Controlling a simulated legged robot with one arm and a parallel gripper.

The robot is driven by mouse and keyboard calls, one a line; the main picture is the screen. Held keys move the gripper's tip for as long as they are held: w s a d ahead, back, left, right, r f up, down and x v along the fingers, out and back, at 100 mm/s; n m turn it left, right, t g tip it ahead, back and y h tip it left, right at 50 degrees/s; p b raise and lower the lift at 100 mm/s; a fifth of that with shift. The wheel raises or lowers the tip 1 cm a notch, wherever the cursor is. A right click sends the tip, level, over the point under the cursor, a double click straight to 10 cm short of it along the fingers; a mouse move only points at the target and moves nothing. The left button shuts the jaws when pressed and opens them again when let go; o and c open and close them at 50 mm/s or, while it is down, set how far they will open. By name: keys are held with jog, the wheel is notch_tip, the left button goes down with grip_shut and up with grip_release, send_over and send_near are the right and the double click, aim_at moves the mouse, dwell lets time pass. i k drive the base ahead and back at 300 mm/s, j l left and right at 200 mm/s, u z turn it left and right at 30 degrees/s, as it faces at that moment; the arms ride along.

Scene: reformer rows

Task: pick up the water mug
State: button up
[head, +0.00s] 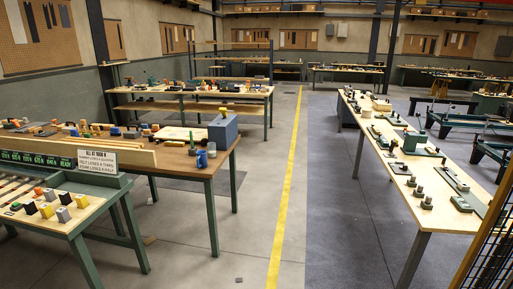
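A small blue object that looks like a mug (202,159) stands near the front right corner of the brown-topped workbench (190,173), on the left side of the head view. It is small in the picture, and I cannot make out its handle or what is in it. I cannot tell for sure that this is the water mug. My gripper is not in view.
A blue-grey box (223,132) stands on the same bench among many small parts. A sorting table (62,222) with a sign (97,161) is at front left. A long parts table (413,165) runs along the right. The floor aisle with a yellow line (285,190) is mostly clear.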

aim_at(201, 159)
jog(key=i+u, duration=0.25)
jog(key=i, duration=0.25)
jog(key=i+u, duration=0.25)
jog(key=i, duration=0.3)
jog(key=i+l+u, duration=0.25)
jog(key=i, duration=0.25)
jog(key=j, duration=0.1)
